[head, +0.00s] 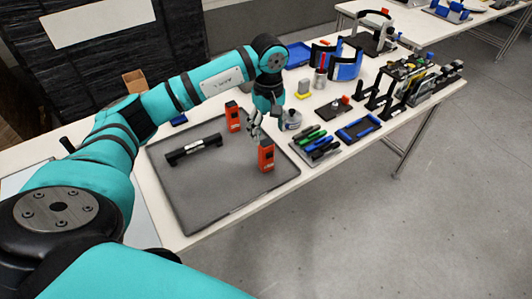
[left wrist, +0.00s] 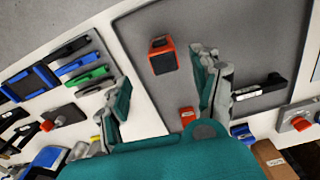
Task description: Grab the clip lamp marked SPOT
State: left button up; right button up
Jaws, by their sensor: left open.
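Two upright orange-red blocks with dark markings stand on a grey mat (head: 215,190). The near one (head: 266,156) is at the mat's right side, and the far one (head: 233,116) is near its back edge. A black bar with a white label (head: 193,150) lies on the mat's left part. I cannot read SPOT on any of them. My left gripper (head: 256,128) is open and empty, above and just behind the near block. In the left wrist view, the near block (left wrist: 163,56) shows beyond the spread fingers, and the far block (left wrist: 187,116) is partly hidden near the right finger.
A tray of green and dark tools (head: 320,148) and a blue-edged tray (head: 358,129) stand right of the mat. A round grey item (head: 291,121) is close to my gripper. Black racks (head: 400,90) crowd the table's right end. The mat's front is clear.

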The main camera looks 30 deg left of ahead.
aim_at(267, 154)
pick_arm(q)
notch_tip(267, 154, down, 4)
jog(key=shift+f+p, duration=0.25)
jog(key=shift+p, duration=0.15)
jog(key=f, duration=0.1)
jog(key=f+p, duration=0.1)
jog(key=f, duration=0.1)
jog(key=f+p, duration=0.1)
jog(key=f, duration=0.1)
jog(key=shift+s, duration=0.35)
jog(key=shift+f, duration=0.2)
jog(key=shift+w, duration=0.1)
jog(key=c, duration=1.3)
